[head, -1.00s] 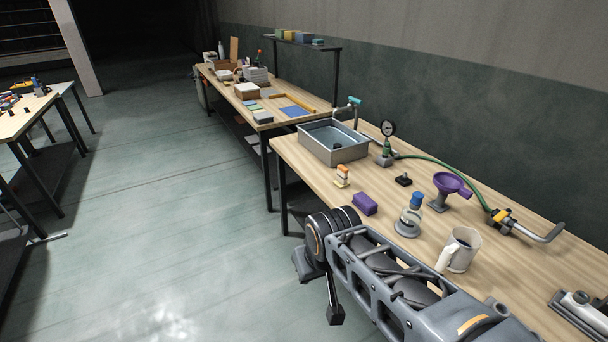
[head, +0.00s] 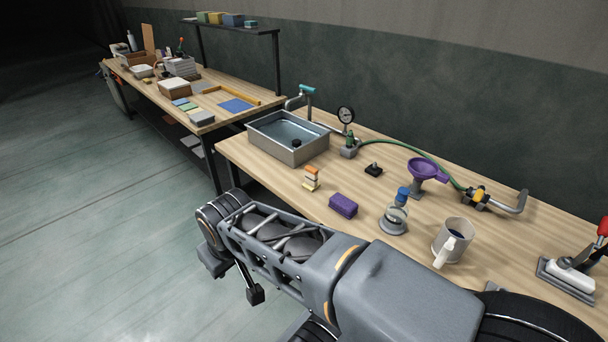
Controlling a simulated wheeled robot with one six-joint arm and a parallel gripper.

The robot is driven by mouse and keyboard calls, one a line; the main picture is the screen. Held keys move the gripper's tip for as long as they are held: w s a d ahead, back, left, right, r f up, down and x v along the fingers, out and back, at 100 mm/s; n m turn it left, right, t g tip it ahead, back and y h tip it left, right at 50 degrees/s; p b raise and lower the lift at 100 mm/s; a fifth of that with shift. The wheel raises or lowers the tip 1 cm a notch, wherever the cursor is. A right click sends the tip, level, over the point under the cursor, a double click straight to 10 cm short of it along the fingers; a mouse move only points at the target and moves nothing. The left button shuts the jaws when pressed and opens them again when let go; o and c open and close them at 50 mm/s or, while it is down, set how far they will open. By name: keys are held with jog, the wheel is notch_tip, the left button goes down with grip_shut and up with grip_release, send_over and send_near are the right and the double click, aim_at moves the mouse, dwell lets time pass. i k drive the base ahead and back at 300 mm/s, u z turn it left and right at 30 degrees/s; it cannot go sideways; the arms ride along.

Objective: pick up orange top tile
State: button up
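A small orange tile (head: 312,170) lies on top of a short stack of small blocks on the near bench. The blocks below it look white and orange. The stack stands between the sink and a purple block. My arm crosses the lower part of the head view, with its far end low and left of the stack, beside the bench's front edge. Dark parts of my gripper (head: 253,292) seem to hang below that end. Its fingers cannot be made out clearly. It is well apart from the tile.
The near bench holds a grey sink (head: 288,139), the purple block (head: 343,205), a blue-topped metal device (head: 395,217), a purple funnel (head: 428,169), a mug (head: 453,242) and a small black part (head: 373,170). A second bench (head: 263,103) stands behind. The floor at left is open.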

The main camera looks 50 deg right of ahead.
aim_at(310, 184)
jog(key=z, duration=0.65)
jog(key=i, duration=0.8)
jog(key=z, duration=0.8)
